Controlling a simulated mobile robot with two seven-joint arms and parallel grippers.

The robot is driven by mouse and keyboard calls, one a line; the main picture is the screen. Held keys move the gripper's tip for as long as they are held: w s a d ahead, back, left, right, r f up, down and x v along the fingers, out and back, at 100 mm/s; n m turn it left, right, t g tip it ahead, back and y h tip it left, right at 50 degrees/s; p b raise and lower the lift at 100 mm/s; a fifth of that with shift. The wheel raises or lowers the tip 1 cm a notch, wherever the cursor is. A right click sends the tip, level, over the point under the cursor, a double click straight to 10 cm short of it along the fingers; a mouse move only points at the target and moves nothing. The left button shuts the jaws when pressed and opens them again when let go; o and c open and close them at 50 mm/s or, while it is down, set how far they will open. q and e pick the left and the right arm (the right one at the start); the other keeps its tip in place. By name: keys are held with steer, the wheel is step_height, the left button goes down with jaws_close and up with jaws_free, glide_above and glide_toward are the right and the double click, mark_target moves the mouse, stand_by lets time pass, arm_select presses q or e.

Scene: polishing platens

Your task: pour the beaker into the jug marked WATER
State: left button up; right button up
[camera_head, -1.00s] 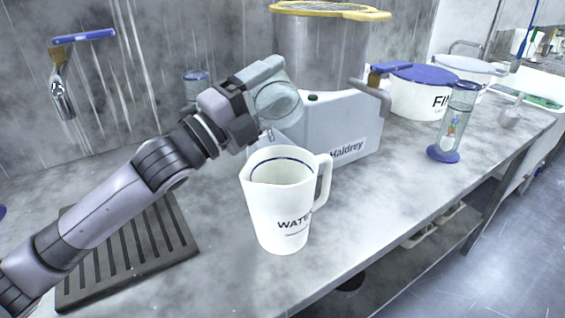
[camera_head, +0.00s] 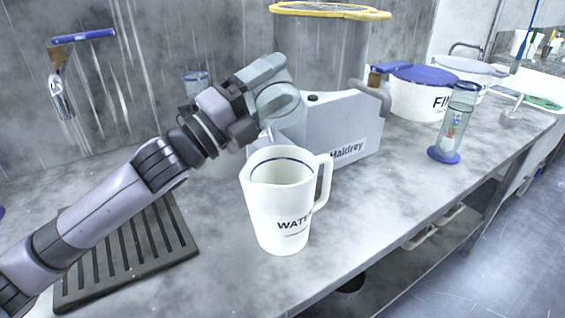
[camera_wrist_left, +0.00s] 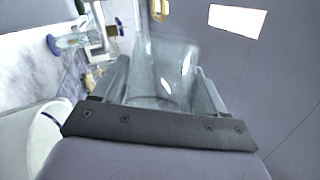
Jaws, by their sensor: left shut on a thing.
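The jug marked WATER (camera_head: 282,215) stands upright on the counter in the head view, white, with its handle to the right. Its rim also shows at the lower left of the left wrist view (camera_wrist_left: 22,140). My left gripper (camera_head: 262,95) is shut on the clear glass beaker (camera_head: 279,100) and holds it above the jug, tilted. The beaker also shows between the fingers in the left wrist view (camera_wrist_left: 165,75). How much liquid it holds I cannot tell. My right gripper is not in view.
A grey machine labelled Haldrey (camera_head: 345,130) with a clear drum stands just behind the jug. A dark slatted rack (camera_head: 125,262) lies at left. A glass cylinder with a blue base (camera_head: 444,155) and a blue-lidded white tub (camera_head: 410,100) stand at right. The front counter is clear.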

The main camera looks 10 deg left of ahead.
arm_select(q)
steer(key=shift+s+d+r+m+h, duration=0.15)
steer(key=shift+m+h, duration=0.15)
steer(key=shift+m, duration=0.4)
steer(key=shift+s+f+m+g+h+b, duration=0.2)
steer(key=shift+f+m+g+h+b, duration=0.15)
steer(key=shift+m+b, duration=0.4)
